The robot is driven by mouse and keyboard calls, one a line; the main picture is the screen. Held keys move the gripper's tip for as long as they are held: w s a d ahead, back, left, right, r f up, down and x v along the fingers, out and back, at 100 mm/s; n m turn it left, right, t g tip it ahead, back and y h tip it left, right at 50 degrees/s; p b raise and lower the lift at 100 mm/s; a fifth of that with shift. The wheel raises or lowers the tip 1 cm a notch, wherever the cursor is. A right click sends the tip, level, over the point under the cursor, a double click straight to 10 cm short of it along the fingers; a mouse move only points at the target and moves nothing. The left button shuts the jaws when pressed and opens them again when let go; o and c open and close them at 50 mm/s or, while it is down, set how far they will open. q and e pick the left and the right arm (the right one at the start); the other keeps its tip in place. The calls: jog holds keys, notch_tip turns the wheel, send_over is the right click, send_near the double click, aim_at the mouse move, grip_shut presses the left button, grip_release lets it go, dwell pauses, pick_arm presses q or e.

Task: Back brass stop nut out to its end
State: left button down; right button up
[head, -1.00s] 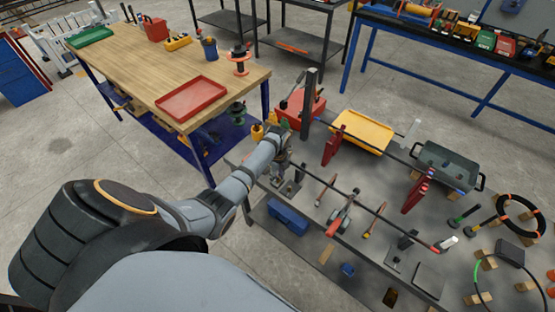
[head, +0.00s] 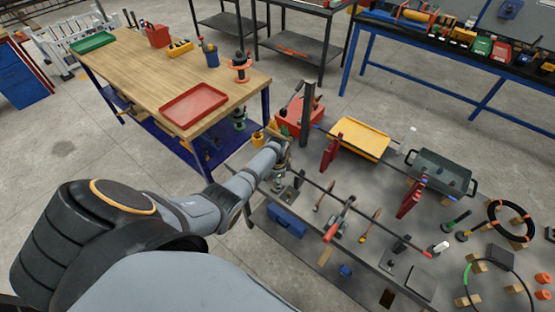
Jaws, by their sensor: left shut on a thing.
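My left arm reaches in from the left, and its gripper (head: 282,158) is small in the head view at the left end of the grey bench (head: 325,240). By its pose it is shut at the end of a long dark rod (head: 330,191) that lies across the bench on supports. I take what it holds to be the brass stop nut, but the nut itself is too small and covered by the gripper to make out. The rod's far end has a red tip (head: 427,253). My right gripper is not in view.
Red stands (head: 330,153) (head: 411,198), a yellow tray (head: 360,139) and a dark grey tray (head: 442,172) stand behind the rod. A red toolbox (head: 299,117) and a dark post (head: 307,112) are close behind the gripper. A wooden table (head: 150,75) is at upper left.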

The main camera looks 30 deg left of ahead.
pick_arm(q)
jog(key=n+p, duration=0.1)
jog(key=n, duration=0.3)
jog(key=shift+r+n, duration=0.1)
jog(key=shift+n, duration=0.2)
jog(key=n+p, duration=0.1)
jog(key=n, duration=0.3)
jog(key=shift+n, duration=0.3)
jog(key=n, duration=0.4)
jog(key=shift+n+p, duration=0.3)
jog(key=shift+p, duration=0.05)
jog(key=n, duration=1.3)
jog(key=shift+n, duration=0.3)
jog(key=n, duration=0.5)
jog(key=shift+w+n, duration=0.1)
jog(key=shift+n, duration=2.2)
